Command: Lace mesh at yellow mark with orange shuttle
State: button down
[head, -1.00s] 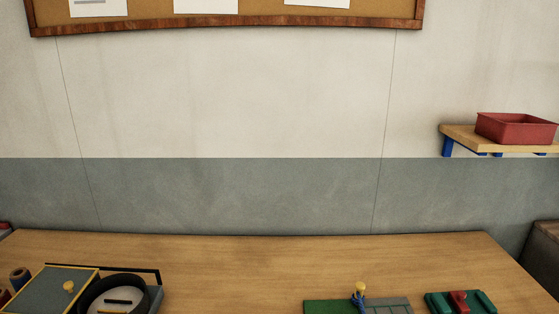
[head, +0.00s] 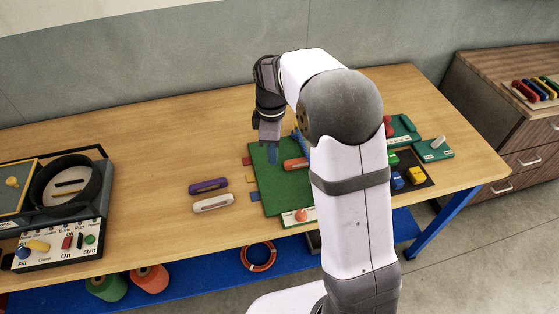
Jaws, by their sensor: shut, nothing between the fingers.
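The green board (head: 280,200) lies on the table, with red, yellow (head: 250,178) and blue tabs along its left edge. I cannot tell whether the yellow tab is the yellow mark. An orange, elongated piece (head: 294,164), looking like the orange shuttle, lies on the board, its right end hidden by my arm. A purple shuttle (head: 208,186) and a white shuttle (head: 213,203) lie left of the board. My gripper (head: 270,140) points down over the board's upper left, shut and empty, left of and above the orange piece in the picture. The mesh is mostly hidden behind my arm.
A control box (head: 60,245) with a round black-rimmed dish (head: 70,182) stands at the left. Green blocks, a dark tray (head: 415,183) and a small green stand (head: 433,150) are right of my arm. The table's back middle is clear. Spools lie on the blue lower shelf (head: 190,275).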

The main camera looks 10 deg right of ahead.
aim_at(290, 162)
jog(key=w+n, duration=0.2)
jog(key=w+a+n, duration=0.1)
jog(key=w, duration=0.1)
jog(key=shift+w+f+n, duration=0.15)
jog(key=shift+w+n, duration=0.15)
jog(key=shift+n, duration=0.1)
jog(key=shift+f, duration=0.1)
notch_tip(290, 162, down, 10)
jog(key=p, duration=0.3)
jog(key=shift+s+r+p, duration=0.1)
jog(key=shift+r+p, duration=0.1)
jog(key=shift+p, duration=0.15)
jog(key=d+p, duration=0.1)
jog(key=d, duration=0.2)
jog(key=shift+d+p, duration=0.1)
jog(key=shift+p, duration=0.3)
jog(key=shift+d+f, duration=0.1)
jog(key=shift+d, duration=0.35)
jog(key=shift+d, duration=1.65)
